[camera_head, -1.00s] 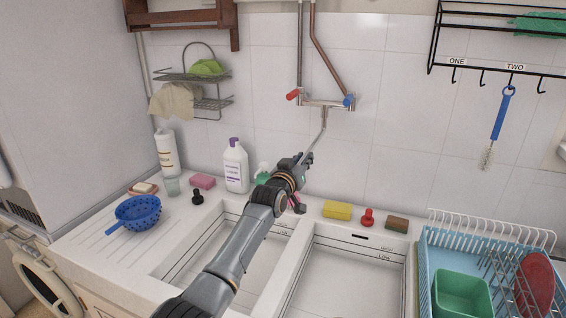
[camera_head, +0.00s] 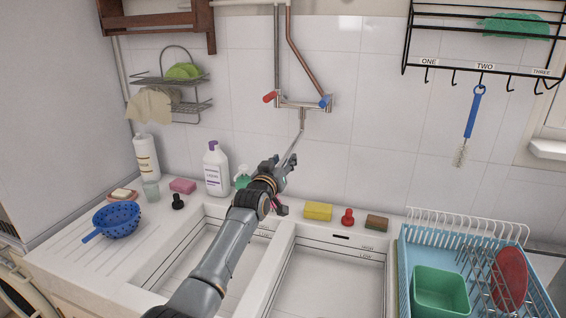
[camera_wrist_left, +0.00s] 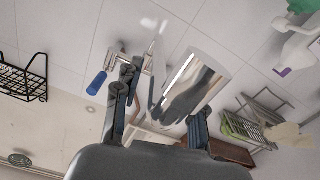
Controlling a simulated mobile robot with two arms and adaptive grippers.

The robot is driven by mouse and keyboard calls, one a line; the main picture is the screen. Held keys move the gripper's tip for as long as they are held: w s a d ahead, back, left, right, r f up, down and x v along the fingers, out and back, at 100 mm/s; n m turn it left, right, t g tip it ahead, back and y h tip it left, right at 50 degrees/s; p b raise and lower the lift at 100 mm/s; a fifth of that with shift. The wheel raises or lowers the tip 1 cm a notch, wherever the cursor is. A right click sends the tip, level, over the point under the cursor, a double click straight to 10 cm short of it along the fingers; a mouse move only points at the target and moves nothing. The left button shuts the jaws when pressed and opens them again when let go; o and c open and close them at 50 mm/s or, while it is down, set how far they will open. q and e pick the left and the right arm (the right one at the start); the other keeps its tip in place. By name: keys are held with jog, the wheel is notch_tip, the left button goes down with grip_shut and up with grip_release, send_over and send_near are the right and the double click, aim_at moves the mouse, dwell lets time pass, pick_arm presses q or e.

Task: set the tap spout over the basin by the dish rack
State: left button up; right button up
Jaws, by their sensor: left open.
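The chrome tap (camera_head: 303,104) is on the tiled wall, with a red handle on its left and a blue one on its right. Its thin spout (camera_head: 297,143) slants down and slightly left toward my left gripper (camera_head: 287,163). In the left wrist view the spout (camera_wrist_left: 196,82) looms as a wide shiny cylinder between the two open fingers of my left gripper (camera_wrist_left: 160,108); I cannot tell whether they touch it. The spout's end is partly hidden by the gripper in the head view. The basin by the dish rack (camera_head: 325,285) is the right one. My right gripper is not in view.
The left basin (camera_head: 190,255) lies under my left arm. A yellow sponge (camera_head: 318,211), red plug (camera_head: 347,217) and brown sponge (camera_head: 376,223) line the back ledge. The blue dish rack (camera_head: 405,285) stands at right. A white bottle (camera_head: 215,172) stands behind left.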

pick_arm(q)
jog(key=v, duration=1.2)
dwell(0.3)
